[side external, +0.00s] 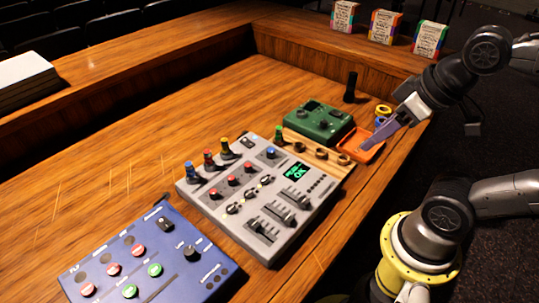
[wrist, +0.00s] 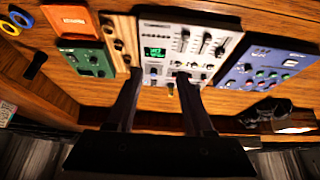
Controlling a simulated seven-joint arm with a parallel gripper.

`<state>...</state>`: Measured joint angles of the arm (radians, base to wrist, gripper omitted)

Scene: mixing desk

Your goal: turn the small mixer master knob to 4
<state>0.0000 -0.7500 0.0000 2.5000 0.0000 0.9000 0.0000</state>
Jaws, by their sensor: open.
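A grey mixer (side external: 225,200) lies mid-desk with sliders, small knobs, coloured plugs and a lit green screen; it also shows in the wrist view (wrist: 207,30). A blue panel (side external: 112,268) lies at front left with red and green buttons and a black knob (side external: 192,253). A green box (side external: 322,116) with a dark knob (side external: 323,125) sits behind the mixer. The labels are too small to tell which knob is the master. My gripper (side external: 372,145) is open and empty near the orange tray, apart from these knobs. Its two fingers (wrist: 159,75) show spread in the wrist view.
Yellow and blue rings (side external: 383,112) and a black upright post (side external: 350,86) stand behind. Cards (side external: 382,26) line the back ledge.

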